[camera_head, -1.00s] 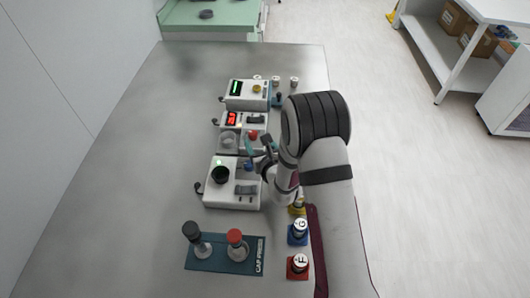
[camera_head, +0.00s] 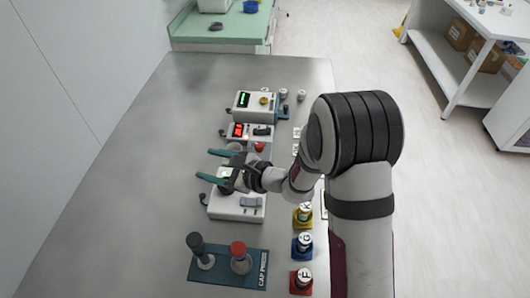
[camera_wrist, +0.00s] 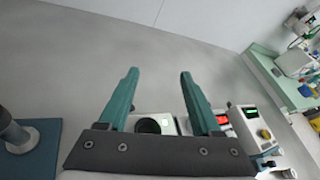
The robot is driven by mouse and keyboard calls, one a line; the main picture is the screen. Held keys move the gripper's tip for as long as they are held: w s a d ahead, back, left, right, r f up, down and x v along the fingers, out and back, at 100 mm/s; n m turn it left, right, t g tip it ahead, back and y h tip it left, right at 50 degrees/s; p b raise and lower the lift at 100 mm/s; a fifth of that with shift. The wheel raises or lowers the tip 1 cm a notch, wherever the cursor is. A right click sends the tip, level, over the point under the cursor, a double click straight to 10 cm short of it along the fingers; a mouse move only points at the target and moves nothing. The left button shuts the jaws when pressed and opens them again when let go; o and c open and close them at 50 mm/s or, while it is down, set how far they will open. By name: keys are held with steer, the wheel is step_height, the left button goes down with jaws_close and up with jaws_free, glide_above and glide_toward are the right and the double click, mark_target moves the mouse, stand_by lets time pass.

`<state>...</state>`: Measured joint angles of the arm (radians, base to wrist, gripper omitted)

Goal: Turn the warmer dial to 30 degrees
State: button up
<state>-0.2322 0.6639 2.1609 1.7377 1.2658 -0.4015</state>
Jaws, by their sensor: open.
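Three white devices stand in a row on the metal table. The nearest (camera_head: 235,208) has a grey rocker (camera_head: 251,202); its round black knob shows between my fingers in the wrist view (camera_wrist: 148,126). The middle one has a red display (camera_head: 238,130). The far one has a green display (camera_head: 243,100) and a yellow knob (camera_head: 264,100). I cannot tell which is the warmer; no label is readable. My gripper (camera_head: 214,166) is open and empty above the nearest device, its teal fingers pointing left. In the head view it hides the black knob.
A blue cap-press mat (camera_head: 222,276) with a black-topped post and a red-topped post lies in front. Lettered containers on yellow, blue and red bases (camera_head: 302,246) line the right edge. The table's left side is clear.

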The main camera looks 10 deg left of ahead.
steer(key=s+a+n+g, duration=0.2)
steer(key=n+g, duration=0.3)
steer(key=n, duration=0.3)
steer(key=n+t+h, duration=0.4)
steer(key=n+h, duration=0.8)
steer(key=n, duration=0.3)
glide_toward(259, 145)
steer(key=shift+y, duration=0.3)
steer(key=x, duration=0.8)
steer(key=shift+w+d+f, duration=0.2)
steer(key=shift+w+f, duration=0.05)
steer(key=shift+f, duration=0.05)
jaws_close()
